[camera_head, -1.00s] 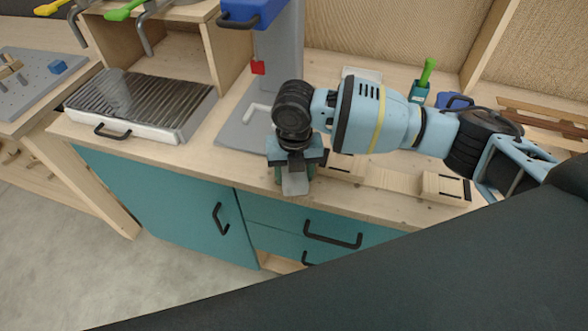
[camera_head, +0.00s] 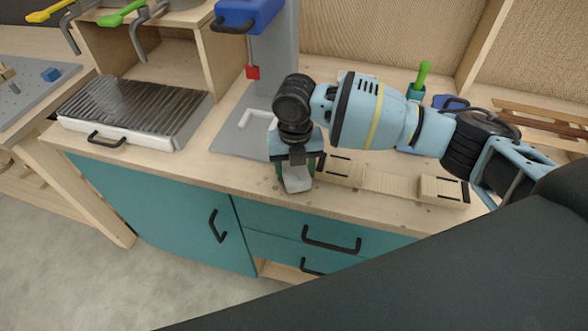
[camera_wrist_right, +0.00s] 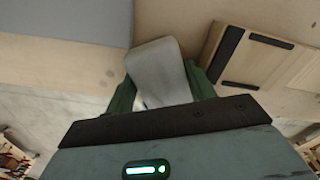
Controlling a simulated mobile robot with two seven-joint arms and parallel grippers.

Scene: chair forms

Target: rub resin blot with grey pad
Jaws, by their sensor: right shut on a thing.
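The grey pad (camera_head: 297,179) is held in my right gripper (camera_head: 296,167), low over the front part of the wooden worktop (camera_head: 225,172). In the right wrist view, the pad (camera_wrist_right: 158,72) sticks out between the two green fingers of the gripper (camera_wrist_right: 160,95), which is shut on it. I cannot tell whether the pad touches the wood. A few small dark spots show on the worktop near the pad, but I cannot make out a resin blot for sure; it may be hidden under the pad or gripper. My left gripper is not in view.
A wooden fixture with black strips (camera_head: 445,190) lies right of the pad. A ribbed grill box (camera_head: 135,108) stands at left. A grey stand with a blue head (camera_head: 250,14) rises behind. Teal drawers with black handles (camera_head: 331,241) are below the worktop edge.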

